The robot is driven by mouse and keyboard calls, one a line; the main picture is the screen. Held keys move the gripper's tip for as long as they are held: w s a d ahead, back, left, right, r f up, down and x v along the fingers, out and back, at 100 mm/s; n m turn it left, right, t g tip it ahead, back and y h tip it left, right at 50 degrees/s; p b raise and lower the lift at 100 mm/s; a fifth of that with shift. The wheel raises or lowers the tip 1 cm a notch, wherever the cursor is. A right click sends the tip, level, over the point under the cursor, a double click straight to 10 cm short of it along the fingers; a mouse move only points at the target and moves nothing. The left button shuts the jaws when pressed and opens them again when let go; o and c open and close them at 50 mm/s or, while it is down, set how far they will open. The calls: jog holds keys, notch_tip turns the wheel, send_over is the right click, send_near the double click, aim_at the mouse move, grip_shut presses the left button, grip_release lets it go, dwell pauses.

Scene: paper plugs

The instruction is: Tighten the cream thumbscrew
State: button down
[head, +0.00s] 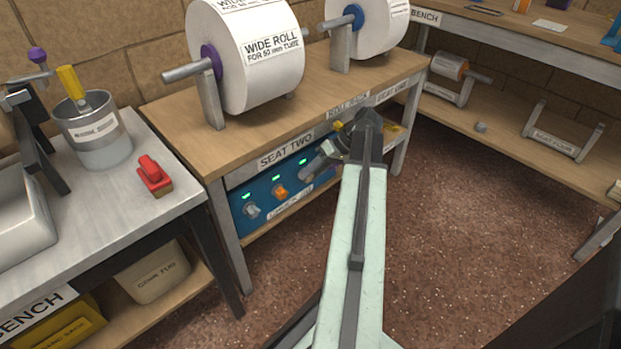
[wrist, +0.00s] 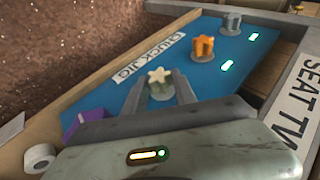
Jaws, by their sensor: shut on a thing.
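The cream thumbscrew (wrist: 160,82) is a star-shaped knob on the blue chuck jig panel (wrist: 118,93). In the wrist view it sits between the two grey fingers of my gripper (wrist: 160,92), which is shut on it. In the head view my gripper (head: 320,164) is at the right part of the blue panel (head: 262,222), under the front edge of the wooden bench. My gripper and arm hide the cream thumbscrew there.
An orange thumbscrew (wrist: 203,46) and a grey one (wrist: 232,22) sit farther along the panel, beside lit green lamps. Wide paper rolls (head: 245,60) stand on the bench above. The floor at right is clear.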

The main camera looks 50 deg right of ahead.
jog(key=c, duration=1)
grip_release()
